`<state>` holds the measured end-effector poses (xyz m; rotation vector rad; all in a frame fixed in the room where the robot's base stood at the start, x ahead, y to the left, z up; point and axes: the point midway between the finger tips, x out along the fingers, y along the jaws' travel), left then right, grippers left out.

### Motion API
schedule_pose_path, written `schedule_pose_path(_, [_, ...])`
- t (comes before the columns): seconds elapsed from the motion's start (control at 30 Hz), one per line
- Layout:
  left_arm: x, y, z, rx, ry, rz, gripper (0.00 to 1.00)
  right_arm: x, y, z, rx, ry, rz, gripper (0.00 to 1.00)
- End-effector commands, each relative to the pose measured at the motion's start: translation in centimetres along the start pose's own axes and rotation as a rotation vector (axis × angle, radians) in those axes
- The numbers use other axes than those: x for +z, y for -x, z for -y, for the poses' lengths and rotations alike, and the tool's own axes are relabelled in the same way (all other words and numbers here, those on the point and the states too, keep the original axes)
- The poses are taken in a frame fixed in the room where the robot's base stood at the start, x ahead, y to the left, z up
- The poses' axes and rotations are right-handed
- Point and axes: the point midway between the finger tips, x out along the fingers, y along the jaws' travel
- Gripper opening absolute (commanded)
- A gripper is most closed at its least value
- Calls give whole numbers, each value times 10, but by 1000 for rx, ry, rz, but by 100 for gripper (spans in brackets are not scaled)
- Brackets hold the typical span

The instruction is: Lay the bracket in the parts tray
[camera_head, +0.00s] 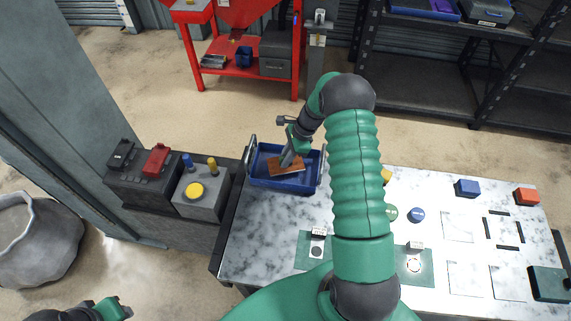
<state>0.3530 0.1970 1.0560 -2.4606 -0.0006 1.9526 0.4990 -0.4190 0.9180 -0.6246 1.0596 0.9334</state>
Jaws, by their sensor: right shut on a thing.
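The parts tray (263,184) is a blue open bin at the back left of the marble-topped table. A flat orange-brown piece, which looks like the bracket (291,168), is inside the tray's walls. My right gripper (285,160) reaches down into the tray and is shut on the bracket. I cannot tell whether the bracket touches the tray floor. My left gripper (110,308) shows only in part at the bottom left, away from the table, and its jaws cannot be made out.
My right arm hides the middle of the table (262,222). Green mats, small round parts, a blue block (467,187) and a red-orange block (526,196) lie on the table. A dark battery (146,181) and a grey box (203,189) stand left of the tray. A metal handle (251,152) stands at its left side.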

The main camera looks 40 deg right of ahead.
Motion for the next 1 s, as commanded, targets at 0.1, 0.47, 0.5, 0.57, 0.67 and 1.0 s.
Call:
schedule_pose_path(0.1, [-1, 5, 0, 0, 0, 0, 36, -8, -20, -1, 4, -1, 2, 0])
schedule_pose_path(0.47, [-1, 5, 0, 0, 0, 0, 36, -13, -32, -1, 2, 2, 0, 24])
schedule_pose_path(0.5, [-1, 5, 0, 0, 0, 0, 36, -12, -32, -1, 2, 2, 0, 29])
schedule_pose_path(0.57, [-1, 5, 0, 0, 0, 0, 36, -12, -32, -1, 2, 2, 0, 37])
schedule_pose_path(0.67, [-1, 5, 0, 0, 0, 0, 36, -12, -32, -1, 2, 2, 0, 38])
schedule_pose_path(1.0, [0, 2, 0, 0, 0, 0, 36, -13, -16, 0, -1, 3, -1, 38])
